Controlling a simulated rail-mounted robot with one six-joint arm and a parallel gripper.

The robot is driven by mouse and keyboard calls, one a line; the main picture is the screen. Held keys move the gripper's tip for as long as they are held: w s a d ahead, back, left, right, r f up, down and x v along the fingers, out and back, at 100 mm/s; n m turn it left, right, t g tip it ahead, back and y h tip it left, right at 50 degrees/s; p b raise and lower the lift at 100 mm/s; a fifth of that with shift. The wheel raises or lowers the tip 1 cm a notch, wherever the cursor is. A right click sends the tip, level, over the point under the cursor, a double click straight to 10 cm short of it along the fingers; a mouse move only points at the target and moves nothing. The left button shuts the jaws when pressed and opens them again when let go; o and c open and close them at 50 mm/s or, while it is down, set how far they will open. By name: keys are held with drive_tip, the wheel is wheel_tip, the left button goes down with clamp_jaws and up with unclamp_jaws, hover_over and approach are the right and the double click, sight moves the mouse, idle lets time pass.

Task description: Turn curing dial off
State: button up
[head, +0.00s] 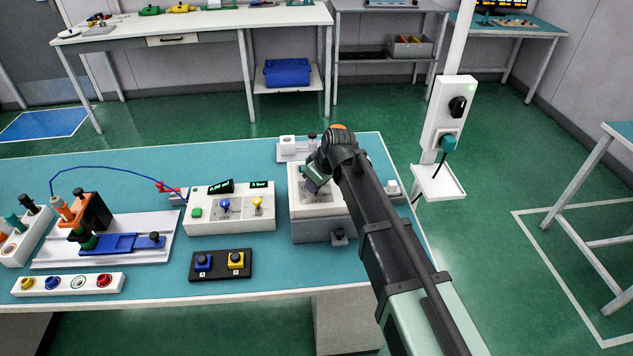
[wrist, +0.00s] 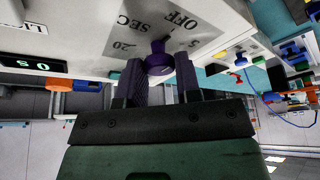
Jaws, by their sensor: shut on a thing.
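The curing dial is a purple knob (wrist: 158,60) on a light panel marked OFF, 5, SEC and 20 in the wrist view, where the lettering appears upside down. My gripper (wrist: 161,75) is shut on the dial, with one dark ribbed finger on each side. In the head view my gripper (head: 316,176) reaches down onto the top of the white and grey curing box (head: 322,229) and hides most of its face. The wrist view also shows a dark display (wrist: 38,64) with green characters. I cannot tell which mark the dial points to.
Left of the box stands a white control unit (head: 232,216) with blue and yellow levers. A black block (head: 221,276) with blue and yellow knobs lies before it. A fixture with a blue slide (head: 115,243) is further left. A white post (head: 447,120) with switches stands to the right.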

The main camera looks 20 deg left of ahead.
drive_tip(key=shift+n, duration=0.3)
drive_tip(key=o, duration=0.9)
drive_tip(key=shift+r, duration=0.15)
drive_tip(key=p+v, duration=1)
drive_tip(key=shift+d+r, duration=0.15)
drive_tip(key=shift+r, duration=0.1)
